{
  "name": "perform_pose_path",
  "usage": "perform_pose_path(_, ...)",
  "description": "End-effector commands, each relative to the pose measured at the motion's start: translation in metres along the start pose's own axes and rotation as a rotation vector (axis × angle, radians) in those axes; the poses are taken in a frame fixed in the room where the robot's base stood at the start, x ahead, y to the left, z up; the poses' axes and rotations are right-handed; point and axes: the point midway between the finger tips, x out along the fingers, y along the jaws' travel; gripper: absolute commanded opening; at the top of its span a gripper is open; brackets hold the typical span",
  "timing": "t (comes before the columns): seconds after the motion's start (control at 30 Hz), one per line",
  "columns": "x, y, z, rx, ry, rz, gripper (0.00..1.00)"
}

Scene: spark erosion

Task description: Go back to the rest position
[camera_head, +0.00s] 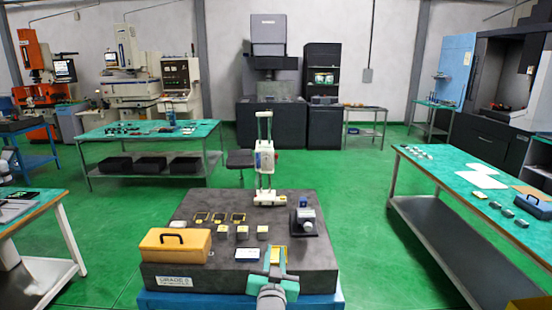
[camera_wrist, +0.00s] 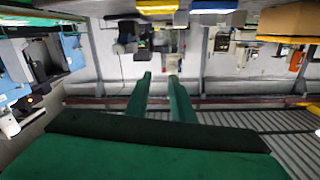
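My gripper (camera_head: 276,255) is at the front edge of the dark granite table (camera_head: 215,278) in the head view, pointing away from me. Its two green fingers stand apart; in the wrist view the gap between them (camera_wrist: 160,80) is empty. A yellow-edged tray (camera_head: 279,253) shows behind the fingertips in the head view. A white and blue box (camera_head: 247,254) lies just left of the fingers. Neither looks held. The wrist view looks upside down, with a yellow edge (camera_wrist: 157,8) and a blue edge (camera_wrist: 214,9) at its top.
A yellow toolbox (camera_head: 176,246) stands front left on the granite. Small yellow-topped blocks (camera_head: 242,232), a white height gauge (camera_head: 265,170) and a dark vise-like device (camera_head: 304,221) stand further back. Benches stand at the left (camera_head: 40,205) and right (camera_head: 420,165), with green floor between.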

Motion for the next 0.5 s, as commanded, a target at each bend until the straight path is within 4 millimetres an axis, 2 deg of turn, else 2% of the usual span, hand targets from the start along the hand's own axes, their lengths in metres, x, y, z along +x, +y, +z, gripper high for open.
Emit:
perform_pose_path(0.03,-0.011,0.0,0.024,0.0,-0.016,-0.006,0.22)
perform_pose_path(0.2,-0.052,0.005,0.082,-0.004,-0.038,-0.02,0.22)
perform_pose_path(0.5,-0.137,0.022,0.163,-0.018,-0.07,-0.026,0.22)
